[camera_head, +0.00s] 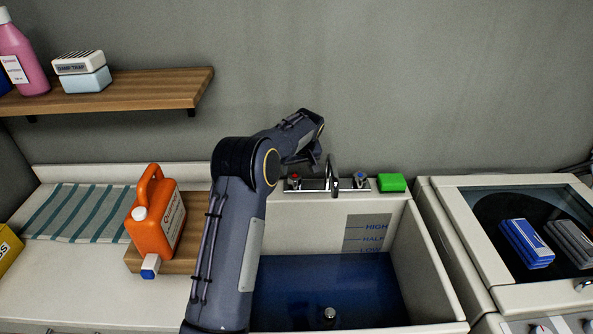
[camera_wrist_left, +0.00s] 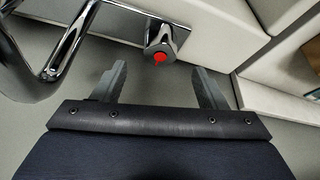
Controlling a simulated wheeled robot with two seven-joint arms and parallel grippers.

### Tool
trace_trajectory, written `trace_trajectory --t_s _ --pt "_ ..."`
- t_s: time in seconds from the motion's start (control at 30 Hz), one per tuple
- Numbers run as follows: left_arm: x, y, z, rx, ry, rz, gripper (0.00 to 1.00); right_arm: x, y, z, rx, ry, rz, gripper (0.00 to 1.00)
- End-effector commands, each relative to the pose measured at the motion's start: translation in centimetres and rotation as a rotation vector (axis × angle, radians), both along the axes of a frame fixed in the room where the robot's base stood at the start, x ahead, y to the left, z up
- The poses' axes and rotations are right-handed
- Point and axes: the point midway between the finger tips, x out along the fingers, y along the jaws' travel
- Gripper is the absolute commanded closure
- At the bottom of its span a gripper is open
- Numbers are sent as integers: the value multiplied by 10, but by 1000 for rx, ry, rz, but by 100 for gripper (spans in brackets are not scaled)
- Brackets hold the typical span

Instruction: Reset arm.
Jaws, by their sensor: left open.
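My left arm reaches across the head view to the sink's back ledge. Its gripper (camera_head: 312,162) hangs just above and beside the red-marked tap handle (camera_head: 294,182). In the left wrist view the two fingers (camera_wrist_left: 161,87) are spread apart with nothing between them. The red-marked handle (camera_wrist_left: 159,52) shows just past the fingertips and seems apart from them. The chrome spout (camera_head: 333,175) and the blue-marked handle (camera_head: 361,180) are to its right. My right gripper is in neither view.
An orange jug (camera_head: 150,232) stands on a wooden board at left. A wooden shelf (camera_head: 150,90) is upper left. A glass-lidded machine (camera_head: 470,205) stands right.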

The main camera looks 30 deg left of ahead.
Motion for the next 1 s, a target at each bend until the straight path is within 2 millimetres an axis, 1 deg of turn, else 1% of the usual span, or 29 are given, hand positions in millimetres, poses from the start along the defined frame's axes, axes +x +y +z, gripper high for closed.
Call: trace_trajectory --t_s 0.03,0.1,0.57,0.67,0.77,0.83,0.87,0.9,0.97,1.0 --pt "-1 -1 4 0 0 0 34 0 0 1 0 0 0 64" --pt "-2 -2 5 0 1 0 34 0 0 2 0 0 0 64" --pt "-2 -2 5 0 1 0 34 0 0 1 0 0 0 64" --pt "-6 -2 11 -6 -1 -4 34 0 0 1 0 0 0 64" --pt "-22 -4 31 -36 -6 -27 34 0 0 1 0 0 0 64" --pt "-43 -8 52 -69 -14 -58 34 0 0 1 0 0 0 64" --pt "-54 -11 63 -87 -17 -75 34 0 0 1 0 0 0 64" --pt "-72 -16 76 -112 -24 -104 34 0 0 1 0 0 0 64" --pt "-100 -26 95 -149 -36 -149 34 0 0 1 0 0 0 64" --pt "-119 -33 106 -172 -44 -182 34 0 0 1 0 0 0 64"
